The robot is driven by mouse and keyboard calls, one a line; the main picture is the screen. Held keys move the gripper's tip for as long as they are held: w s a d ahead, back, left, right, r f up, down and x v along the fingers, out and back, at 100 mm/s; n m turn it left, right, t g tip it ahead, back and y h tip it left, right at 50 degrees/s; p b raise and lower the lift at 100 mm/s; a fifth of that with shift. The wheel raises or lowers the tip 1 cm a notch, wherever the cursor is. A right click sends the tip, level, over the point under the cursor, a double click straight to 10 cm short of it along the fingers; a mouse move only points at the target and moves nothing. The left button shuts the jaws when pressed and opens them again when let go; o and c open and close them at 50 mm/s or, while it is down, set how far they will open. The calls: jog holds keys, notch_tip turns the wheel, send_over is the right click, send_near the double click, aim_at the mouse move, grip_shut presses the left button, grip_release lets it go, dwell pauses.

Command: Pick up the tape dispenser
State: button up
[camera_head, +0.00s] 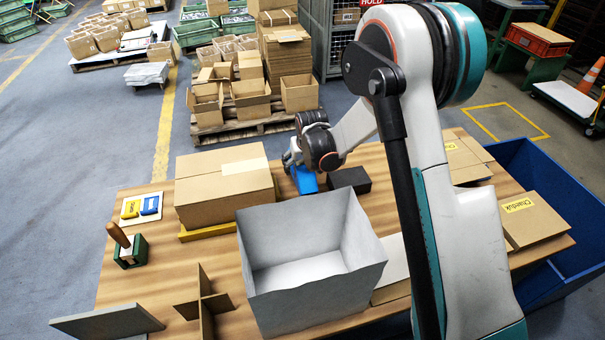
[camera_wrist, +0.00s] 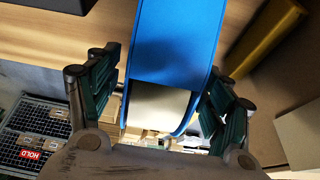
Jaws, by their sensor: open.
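The blue tape dispenser (camera_head: 306,181) stands on the wooden table behind the open grey box, between a cardboard box and a black block. It also shows large in the wrist view (camera_wrist: 178,42), running from the top edge down between my fingers. My gripper (camera_head: 293,160) is at the dispenser's far upper side in the head view. In the wrist view my gripper (camera_wrist: 160,98) is open, with one green-padded finger on each side of the dispenser. The right finger is close to its edge; I cannot tell if it touches. The dispenser's lower end is partly hidden by my gripper.
A closed cardboard box (camera_head: 225,186) stands left of the dispenser and a black block (camera_head: 349,180) close on its right. The tall open grey box (camera_head: 300,291) stands in front. A yellow thing (camera_wrist: 268,38) lies to the right in the wrist view.

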jog(key=shift+x, duration=1.05)
jog(key=shift+r, duration=0.1)
jog(key=c, duration=1.1)
jog(key=shift+c, duration=0.2)
